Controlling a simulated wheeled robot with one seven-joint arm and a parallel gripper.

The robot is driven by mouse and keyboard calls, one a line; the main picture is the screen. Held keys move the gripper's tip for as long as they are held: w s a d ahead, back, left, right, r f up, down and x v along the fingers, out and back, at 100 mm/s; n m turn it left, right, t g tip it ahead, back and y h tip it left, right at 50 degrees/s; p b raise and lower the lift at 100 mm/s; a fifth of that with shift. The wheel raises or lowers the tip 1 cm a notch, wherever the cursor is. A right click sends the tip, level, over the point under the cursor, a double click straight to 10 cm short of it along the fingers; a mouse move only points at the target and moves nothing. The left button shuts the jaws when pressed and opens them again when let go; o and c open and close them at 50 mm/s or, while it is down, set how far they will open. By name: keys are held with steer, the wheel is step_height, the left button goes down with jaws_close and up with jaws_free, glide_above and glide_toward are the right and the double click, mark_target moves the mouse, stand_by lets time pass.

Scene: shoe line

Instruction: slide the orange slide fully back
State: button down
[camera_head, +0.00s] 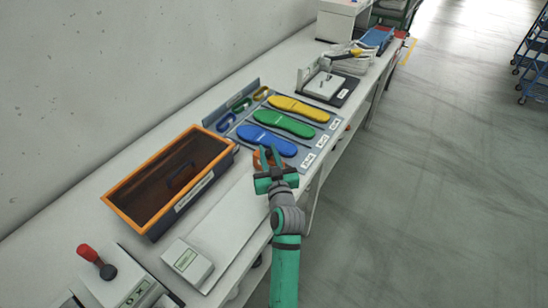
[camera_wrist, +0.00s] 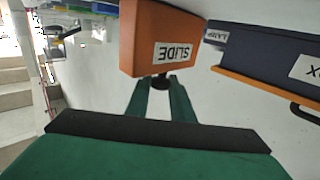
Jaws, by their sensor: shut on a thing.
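The orange slide (camera_wrist: 150,25) is a block with an upside-down "SLIDE" label, large at the top of the wrist view. A dark knob (camera_wrist: 161,82) sticks out of its near face. My gripper (camera_wrist: 161,90) is shut on this knob, its two green fingers on either side. In the head view my gripper (camera_head: 269,161) is at the table's front part, below the blue sole. Only a bit of the orange slide (camera_head: 258,160) shows there; my fingers hide the rest. How far back the slide sits cannot be told.
A dark box with an orange rim (camera_head: 118,204) stands left of my gripper; its side (camera_wrist: 262,50) is close to the slide in the wrist view. A grey board (camera_head: 306,161) with yellow, green and blue soles lies behind. A white device (camera_head: 187,262) sits at front left.

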steer(key=shift+w+d, duration=0.2)
steer(key=shift+w, duration=0.1)
steer(key=shift+d, duration=0.1)
steer(key=c, duration=1.6)
jaws_free()
steer(key=shift+w, duration=0.1)
steer(key=v, duration=1.1)
